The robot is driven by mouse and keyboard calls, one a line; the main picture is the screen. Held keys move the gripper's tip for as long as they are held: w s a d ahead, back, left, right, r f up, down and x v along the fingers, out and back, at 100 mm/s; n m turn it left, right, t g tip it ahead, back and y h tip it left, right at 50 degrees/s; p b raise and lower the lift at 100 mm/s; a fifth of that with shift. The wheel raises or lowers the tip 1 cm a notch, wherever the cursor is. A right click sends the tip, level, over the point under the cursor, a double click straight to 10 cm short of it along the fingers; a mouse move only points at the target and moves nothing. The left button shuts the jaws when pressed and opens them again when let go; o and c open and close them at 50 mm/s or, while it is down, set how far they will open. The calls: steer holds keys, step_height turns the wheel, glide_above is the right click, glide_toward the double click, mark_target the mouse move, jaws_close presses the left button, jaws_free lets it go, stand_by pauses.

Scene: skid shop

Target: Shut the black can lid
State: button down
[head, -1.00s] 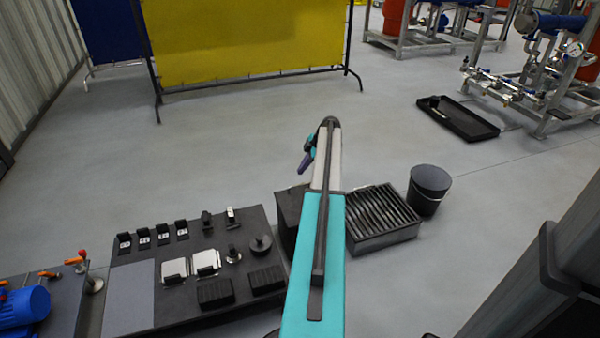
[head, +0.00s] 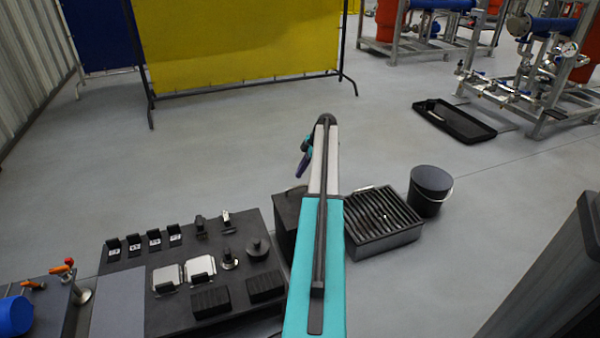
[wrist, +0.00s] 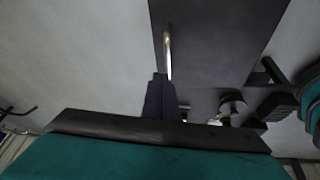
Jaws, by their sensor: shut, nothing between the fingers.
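A dark box-shaped can (head: 284,222) stands between the bench and the slatted tray, partly hidden by my arm. In the wrist view, a dark flat panel (wrist: 215,60) with a thin silver bar (wrist: 167,50) fills the upper middle; it looks like the black can lid. How far the lid is tilted cannot be told. My gripper (head: 303,165) is shut and empty, above and beyond the can in the head view. In the wrist view its dark fingers (wrist: 160,95) point at the lower end of the bar; contact cannot be told.
A slatted black tray (head: 384,250) and a round black bucket (head: 430,191) stand to the right on the floor. A bench (head: 130,255) with several small fittings stands to the left. A dark structure (head: 545,290) is at the lower right. Floor beyond is clear up to the yellow screen (head: 235,45).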

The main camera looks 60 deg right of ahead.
steer(key=shift+a, duration=0.1)
steer(key=shift+w+r, duration=0.1)
steer(key=shift+r+p, duration=0.3)
steer(key=shift+r, duration=0.2)
steer(key=p+v, duration=0.4)
steer(key=v, duration=0.8)
steer(key=shift+s+d+r, duration=0.25)
steer(key=shift+s, duration=0.1)
